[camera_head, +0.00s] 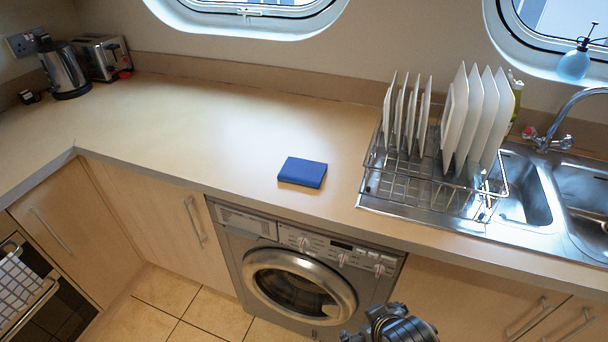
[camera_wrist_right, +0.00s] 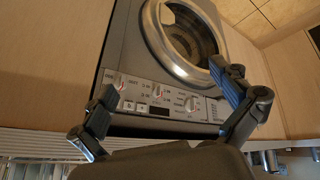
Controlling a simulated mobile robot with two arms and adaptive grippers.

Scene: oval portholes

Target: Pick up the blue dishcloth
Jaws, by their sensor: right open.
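The blue dishcloth (camera_head: 302,172) is a flat, folded rectangle. It lies on the beige worktop (camera_head: 180,120) near its front edge, above the washing machine and left of the dish rack. It does not show in the right wrist view. My right gripper (camera_wrist_right: 165,88) is open and empty in the right wrist view, its two dark fingers spread before the washing machine front. A dark part of my right arm shows at the bottom edge of the head view, below the worktop and well apart from the cloth. My left gripper is not in view.
A metal dish rack (camera_head: 425,185) with upright white plates stands right of the cloth, beside the steel sink (camera_head: 525,190). The washing machine (camera_head: 298,285) is under the worktop; it also shows in the wrist view (camera_wrist_right: 165,95). A kettle (camera_head: 64,70) and toaster (camera_head: 102,57) stand far left. The worktop between is clear.

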